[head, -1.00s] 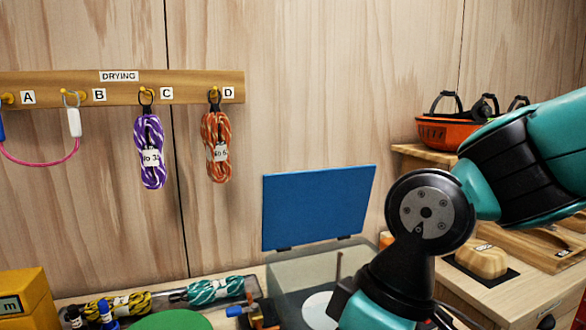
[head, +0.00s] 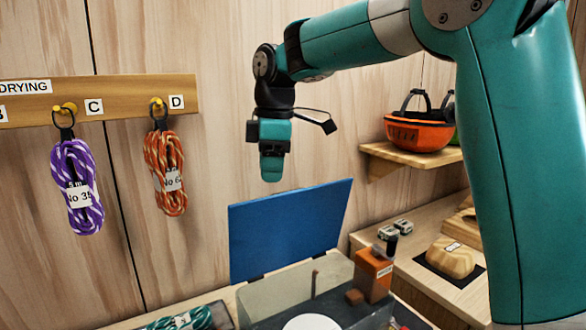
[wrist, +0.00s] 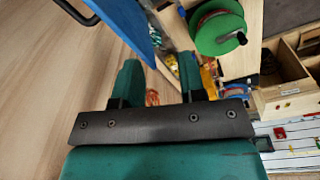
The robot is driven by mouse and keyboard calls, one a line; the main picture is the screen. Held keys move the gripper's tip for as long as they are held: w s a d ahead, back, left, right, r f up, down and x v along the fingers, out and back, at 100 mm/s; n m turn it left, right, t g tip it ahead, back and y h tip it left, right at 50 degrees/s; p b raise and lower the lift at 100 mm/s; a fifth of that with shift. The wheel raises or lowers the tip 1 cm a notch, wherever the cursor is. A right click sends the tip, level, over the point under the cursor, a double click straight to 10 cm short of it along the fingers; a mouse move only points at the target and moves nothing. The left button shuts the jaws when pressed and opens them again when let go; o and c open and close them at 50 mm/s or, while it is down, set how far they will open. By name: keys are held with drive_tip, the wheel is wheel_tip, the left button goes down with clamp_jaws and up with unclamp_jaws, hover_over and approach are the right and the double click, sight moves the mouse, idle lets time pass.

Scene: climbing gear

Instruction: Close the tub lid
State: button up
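The tub (head: 285,291) is a clear box at the lower middle of the head view, partly cut off by the bottom edge. Its blue lid (head: 290,232) stands open, tilted up at the tub's back edge near the wall. My gripper (head: 271,172) hangs pointing down above the lid in the head view, apart from it. In the wrist view my gripper (wrist: 160,78) has two fingers spread with an empty gap between them. The blue lid (wrist: 124,22) also shows at the upper left there.
Purple rope (head: 77,190) and orange rope (head: 165,175) hang from a wooden rail (head: 110,98) at left. An orange helmet (head: 418,132) sits on a shelf at right. An orange box (head: 373,275) stands near the tub. A green reel (wrist: 215,30) shows in the wrist view.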

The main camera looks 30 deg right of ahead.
drive_tip(key=w+d+r+n+p, duration=0.4)
drive_tip(key=w+d+r, duration=0.4)
drive_tip(key=w+d, duration=0.25)
drive_tip(key=shift+g+h, duration=0.4)
drive_tip(key=f, duration=0.5)
drive_tip(key=f+p, duration=0.1)
drive_tip(key=f, duration=1.1)
drive_tip(key=shift+s+d+f, duration=0.15)
drive_tip(key=shift+s+d, duration=0.1)
drive_tip(key=shift+d, duration=0.15)
drive_tip(key=shift+c, duration=0.3)
clamp_jaws()
